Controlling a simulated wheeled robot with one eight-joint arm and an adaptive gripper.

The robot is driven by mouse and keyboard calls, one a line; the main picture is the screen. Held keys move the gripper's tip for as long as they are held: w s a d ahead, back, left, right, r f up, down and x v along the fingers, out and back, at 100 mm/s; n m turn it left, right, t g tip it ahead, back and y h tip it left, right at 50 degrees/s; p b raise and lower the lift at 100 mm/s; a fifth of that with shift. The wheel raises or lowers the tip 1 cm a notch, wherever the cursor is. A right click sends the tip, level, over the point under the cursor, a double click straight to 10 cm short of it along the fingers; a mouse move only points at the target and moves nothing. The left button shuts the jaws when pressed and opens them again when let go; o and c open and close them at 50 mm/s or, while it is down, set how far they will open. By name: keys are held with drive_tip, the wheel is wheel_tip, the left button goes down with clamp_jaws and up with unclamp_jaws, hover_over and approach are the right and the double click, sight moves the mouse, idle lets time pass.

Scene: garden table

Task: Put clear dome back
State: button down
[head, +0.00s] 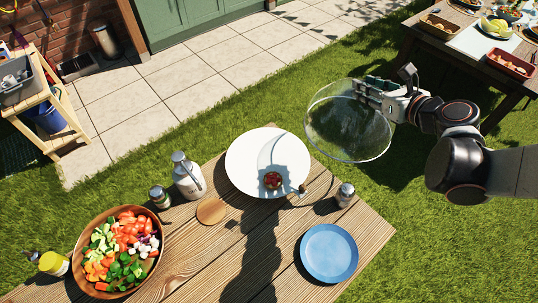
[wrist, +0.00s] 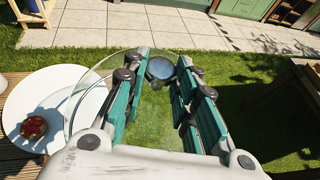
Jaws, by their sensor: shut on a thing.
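The clear dome (head: 345,128) is a see-through bowl-shaped cover, tilted in the air over the grass at the table's far right corner. My gripper (head: 366,90) is shut on its knob at the top right of the dome in the head view. In the wrist view the dome's clear wall (wrist: 92,88) and its round knob (wrist: 160,69) show, with the knob between my gripper's fingers (wrist: 158,92). The white plate (head: 250,152) lies on the table, apart from the dome. A small red-topped cake (head: 272,180) sits on the plate; it also shows in the wrist view (wrist: 33,127).
A wooden table (head: 195,262) holds a salad bowl (head: 82,274), a steel jug (head: 187,176), shakers (head: 345,195), a wooden disc (head: 211,211) and a blue plate (head: 328,253). A second table (head: 477,62) with food stands at the top right. Grass is open between them.

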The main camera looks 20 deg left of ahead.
drive_tip(key=s+a+r+n+g+y+p, duration=0.1)
drive_tip(key=s+a+r+n+g, duration=0.25)
drive_tip(key=a, duration=0.35)
drive_tip(key=s+a+r+n+g+y+p, duration=0.2)
drive_tip(key=s+a, duration=0.2)
drive_tip(key=a, duration=0.3)
drive_tip(key=s+a+r+n+g+y+p, duration=0.1)
drive_tip(key=s+a+r+n+g, duration=0.2)
drive_tip(key=a, duration=0.4)
wheel_tip(320, 180, down, 20)
drive_tip(key=s+b, duration=0.1)
drive_tip(key=b, duration=1.2)
drive_tip(key=shift+d+m, duration=0.2)
drive_tip(key=shift+m, duration=0.15)
drive_tip(key=shift+f, duration=0.2)
drive_tip(key=c, duration=1.3)
unclamp_jaws()
